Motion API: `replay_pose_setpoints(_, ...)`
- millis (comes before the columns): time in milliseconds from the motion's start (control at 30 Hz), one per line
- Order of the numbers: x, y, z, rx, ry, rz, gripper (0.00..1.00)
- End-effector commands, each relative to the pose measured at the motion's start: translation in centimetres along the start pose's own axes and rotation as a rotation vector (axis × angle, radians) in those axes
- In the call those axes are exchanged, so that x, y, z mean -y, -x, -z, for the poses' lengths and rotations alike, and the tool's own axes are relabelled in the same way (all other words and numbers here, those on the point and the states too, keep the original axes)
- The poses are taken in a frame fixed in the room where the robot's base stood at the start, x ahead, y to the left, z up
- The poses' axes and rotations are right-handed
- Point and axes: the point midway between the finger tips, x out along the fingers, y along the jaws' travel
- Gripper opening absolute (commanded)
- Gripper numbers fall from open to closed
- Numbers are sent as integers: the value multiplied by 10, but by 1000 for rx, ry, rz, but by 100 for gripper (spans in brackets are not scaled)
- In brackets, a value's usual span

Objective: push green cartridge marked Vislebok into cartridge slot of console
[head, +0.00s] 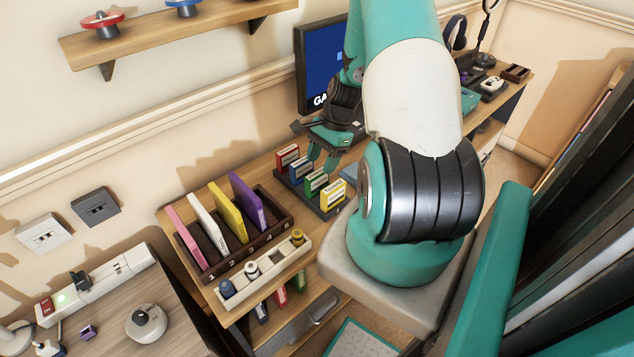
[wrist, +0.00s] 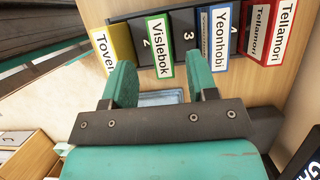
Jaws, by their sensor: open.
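The green cartridge marked Vislebok (wrist: 158,45) stands in a dark numbered rack (wrist: 186,38), between a yellow cartridge (wrist: 115,42) and a blue one marked Yeonhobi (wrist: 216,40). It also shows in the head view (head: 316,182). My gripper (wrist: 160,82) is open and empty. Its two fingers point toward the rack, and the green cartridge lies ahead of the gap between them. In the head view my gripper (head: 322,157) is just behind the rack. I cannot make out the console or its slot; my arm covers part of the desk.
A red cartridge marked Tellamori (wrist: 286,30) stands at the rack's right end. In the head view a holder with pink, white, yellow and purple cases (head: 228,208) and a white tray with spools (head: 262,265) stand left of the rack. A monitor (head: 320,65) stands behind.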

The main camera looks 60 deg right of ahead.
Motion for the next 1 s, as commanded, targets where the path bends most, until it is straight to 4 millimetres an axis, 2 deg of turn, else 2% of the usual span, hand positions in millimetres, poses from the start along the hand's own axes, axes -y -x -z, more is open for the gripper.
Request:
replay_pose_setpoints(267, 0, -22, 0, 1, 2, -2, 53)
replay_pose_setpoints(533, 1, -59, 1, 1, 2, -1, 53)
replay_pose_setpoints(833, 2, -65, 2, -1, 2, 2, 53)
replay_pose_setpoints(1000, 2, -64, 2, -1, 2, 2, 14)
